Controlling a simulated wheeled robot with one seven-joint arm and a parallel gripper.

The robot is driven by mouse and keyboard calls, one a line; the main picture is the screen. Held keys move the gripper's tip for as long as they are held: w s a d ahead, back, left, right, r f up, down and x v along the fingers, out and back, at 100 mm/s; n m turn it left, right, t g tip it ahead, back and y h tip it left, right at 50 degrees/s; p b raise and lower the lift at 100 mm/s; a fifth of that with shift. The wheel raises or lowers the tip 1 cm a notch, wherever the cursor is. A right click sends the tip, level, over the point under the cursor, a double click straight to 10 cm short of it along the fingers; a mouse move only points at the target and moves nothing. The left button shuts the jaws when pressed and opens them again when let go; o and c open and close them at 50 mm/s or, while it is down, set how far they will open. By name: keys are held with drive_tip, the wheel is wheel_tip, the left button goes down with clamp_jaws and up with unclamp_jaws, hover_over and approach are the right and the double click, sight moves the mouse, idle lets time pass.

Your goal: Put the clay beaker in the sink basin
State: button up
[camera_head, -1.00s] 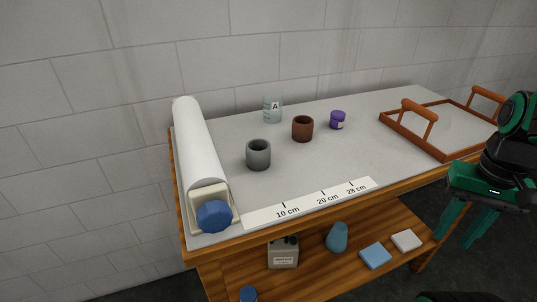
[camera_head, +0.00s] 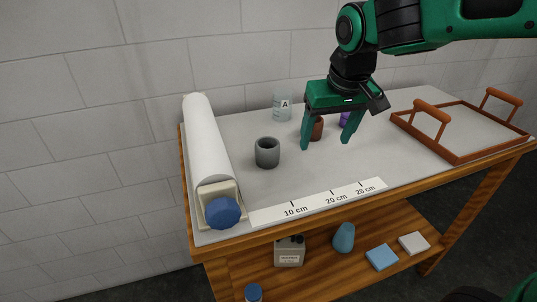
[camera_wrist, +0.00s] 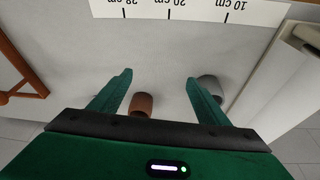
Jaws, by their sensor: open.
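The clay beaker, a small reddish-brown cup (camera_head: 317,131), stands upright on the grey worktop (camera_head: 370,160). My gripper (camera_head: 326,143) is open and points down above the worktop; it partly hides the beaker in the head view. In the wrist view the brown cup (camera_wrist: 141,105) shows between the two spread green fingers (camera_wrist: 160,78), nearer the left one, partly cut off by the gripper body. Nothing is held. Whether a finger touches the cup cannot be told. No sink basin is in view.
A grey cup (camera_head: 267,154) stands left of my gripper. Behind are a glass jar marked A (camera_head: 282,107) and a purple jar (camera_head: 344,118), partly hidden. A white roll (camera_head: 206,140) lies left, a wooden-handled tray (camera_head: 454,157) right. A ruler strip (camera_head: 318,202) lines the front edge.

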sight(270, 150)
drive_tip(key=a+r+n+y, duration=0.1)
drive_tip(key=a+r+n, duration=0.1)
drive_tip(key=a, duration=1)
drive_tip(key=shift+t, duration=0.3)
drive_tip(key=x, duration=0.5)
drive_tip(key=shift+w+r, duration=0.1)
drive_tip(key=shift+w, duration=0.25)
drive_tip(key=shift+w+x, duration=0.2)
drive_tip(key=shift+x, duration=1.35)
drive_tip(key=shift+w+x, duration=0.2)
drive_tip(key=shift+x, duration=1.3)
drive_tip(key=shift+r, duration=0.2)
drive_tip(key=c, duration=1.3)
wheel_tip(270, 150, up, 10)
